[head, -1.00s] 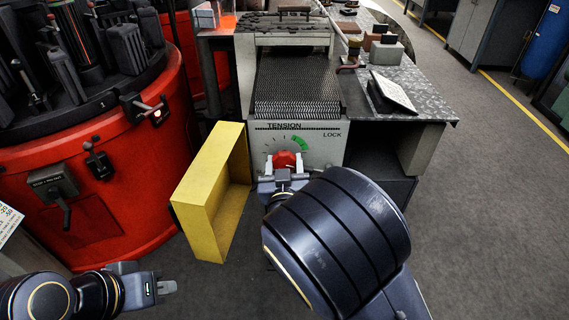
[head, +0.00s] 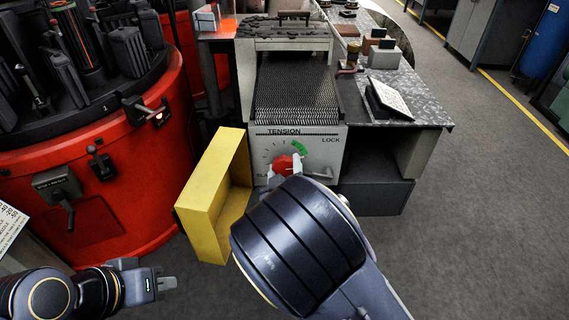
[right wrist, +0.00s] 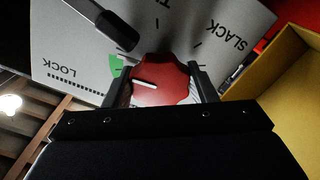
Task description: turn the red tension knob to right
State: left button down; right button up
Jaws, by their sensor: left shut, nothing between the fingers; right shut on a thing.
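The red tension knob (head: 284,164) sits on the grey panel (head: 330,150) marked TENSION, SLACK and LOCK. My right gripper (head: 287,168) is shut on it, one finger on each side; my arm hides its lower part in the head view. In the right wrist view the knob (right wrist: 160,92) sits between the fingers of my right gripper (right wrist: 161,85). The knob's white mark points left there, near the green patch (right wrist: 115,66) of the dial, on the LOCK side. My left gripper (head: 166,284) is shut and empty, at lower left, away from the panel.
A yellow open box (head: 205,207) stands just left of the panel. A red round machine (head: 120,185) fills the left. A dark lever (right wrist: 110,22) shows near the knob in the right wrist view. The floor (head: 480,220) at right is clear.

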jog(key=n+p, duration=0.1)
jog(key=n, duration=0.2)
jog(key=shift+r+n, duration=0.1)
jog(key=shift+n, duration=0.2)
jog(key=shift+n+p, duration=0.8)
jog(key=shift+n, duration=0.6)
jog(key=o, duration=1)
jog(key=shift+c, duration=0.2)
jog(key=s, duration=0.8)
jog(key=shift+w+d, duration=0.1)
